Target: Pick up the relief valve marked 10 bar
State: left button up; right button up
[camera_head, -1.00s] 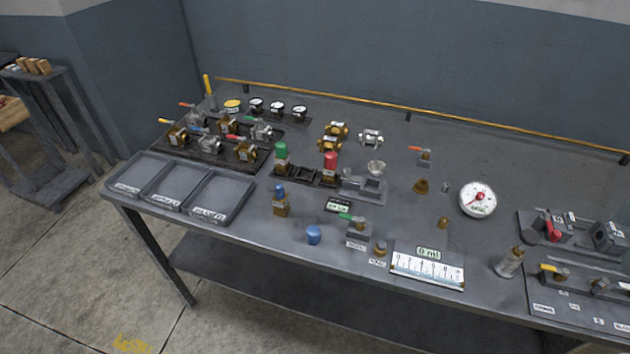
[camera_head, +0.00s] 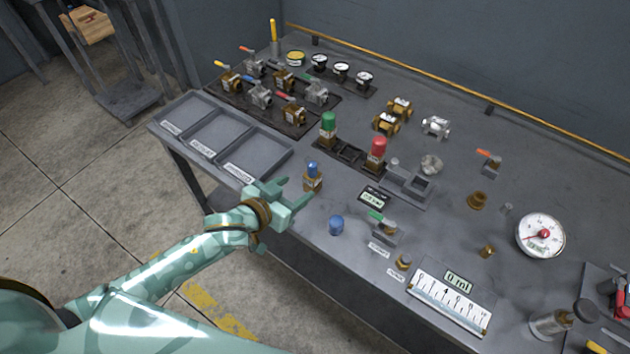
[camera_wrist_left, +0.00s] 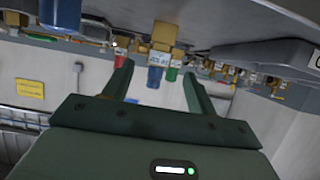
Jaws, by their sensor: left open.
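A relief valve with a blue cap and a brass body (camera_head: 313,178) stands upright on the bench, right of the trays. It also shows upside down in the left wrist view (camera_wrist_left: 165,35), with a small label too blurred to read. A green-capped valve (camera_head: 328,130) and a red-capped valve (camera_head: 376,153) stand in a dark rack behind it; I cannot read their markings. My left gripper (camera_head: 294,192) is open and empty, just left of and in front of the blue-capped valve. In the left wrist view this valve appears between and beyond the fingers (camera_wrist_left: 160,82). My right gripper is out of view.
Three grey trays (camera_head: 240,120) lie to the left. A loose blue cap (camera_head: 336,225), a small green-handled valve (camera_head: 384,227) and a measuring display (camera_head: 450,300) lie right of the gripper. Several lever valves stand on a dark board (camera_head: 250,108) behind the trays.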

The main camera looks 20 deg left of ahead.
aim_at(308, 181)
pick_arm(q)
jog(key=x, duration=0.2)
jog(key=shift+w+d+f+b, duration=0.15)
jog(key=shift+w+f+b, duration=0.05)
jog(key=shift+w+b, duration=0.15)
jog(key=b+x, duration=0.1)
jog(key=x, duration=0.4)
jog(key=shift+d+f+b, duration=0.1)
jog(key=shift+b, duration=0.25)
jog(key=shift+s, duration=0.1)
grip_shut()
